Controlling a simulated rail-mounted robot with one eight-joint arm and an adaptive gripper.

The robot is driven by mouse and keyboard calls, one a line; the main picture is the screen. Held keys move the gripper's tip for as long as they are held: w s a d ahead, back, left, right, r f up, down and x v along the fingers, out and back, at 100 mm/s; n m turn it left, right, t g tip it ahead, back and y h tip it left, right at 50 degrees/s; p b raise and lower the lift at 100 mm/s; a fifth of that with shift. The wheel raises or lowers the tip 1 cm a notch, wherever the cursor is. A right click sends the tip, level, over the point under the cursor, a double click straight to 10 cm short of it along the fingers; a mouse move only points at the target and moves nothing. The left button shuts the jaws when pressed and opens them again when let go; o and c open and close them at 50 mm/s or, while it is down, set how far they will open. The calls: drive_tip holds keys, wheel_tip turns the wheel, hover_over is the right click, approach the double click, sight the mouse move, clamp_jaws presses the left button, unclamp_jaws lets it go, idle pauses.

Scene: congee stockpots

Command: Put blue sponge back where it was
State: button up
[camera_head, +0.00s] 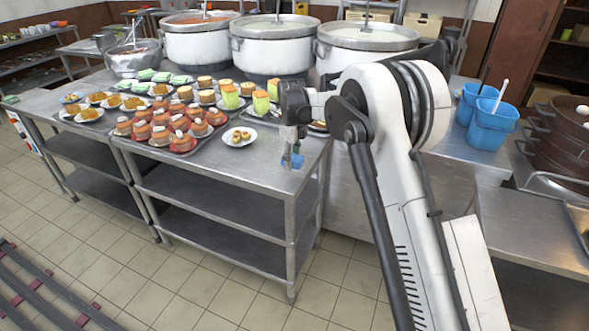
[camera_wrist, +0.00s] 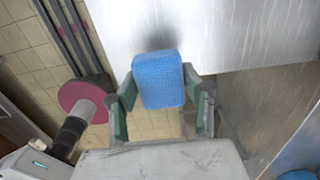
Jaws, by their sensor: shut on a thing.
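My gripper (camera_head: 292,152) is over the front right corner of the steel table (camera_head: 215,168), pointing down. It is shut on the blue sponge (camera_head: 296,160), which shows small and partly hidden between the fingers. In the wrist view the sponge (camera_wrist: 159,80) is a light blue block with rounded edges, held between the two fingers of my gripper (camera_wrist: 162,98). Beyond it the pale table top and the tiled floor show. A dark shadow lies on the table top just past the sponge. I cannot tell the exact gap between the sponge and the table.
A white plate of small pastries (camera_head: 240,137) stands left of my gripper. Trays of several cakes (camera_head: 170,128) fill the table behind it. Large stockpots (camera_head: 277,46) stand at the back. Two blue buckets (camera_head: 492,124) stand on the right counter. The table's front right strip is bare.

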sight(294, 174)
drive_tip(key=shift+w+d+f, duration=0.4)
drive_tip(key=shift+w, duration=0.1)
drive_tip(key=shift+f, duration=2)
drive_tip(key=shift+f, duration=0.2)
drive_tip(key=o, duration=1.1)
drive_tip(key=shift+r, duration=0.2)
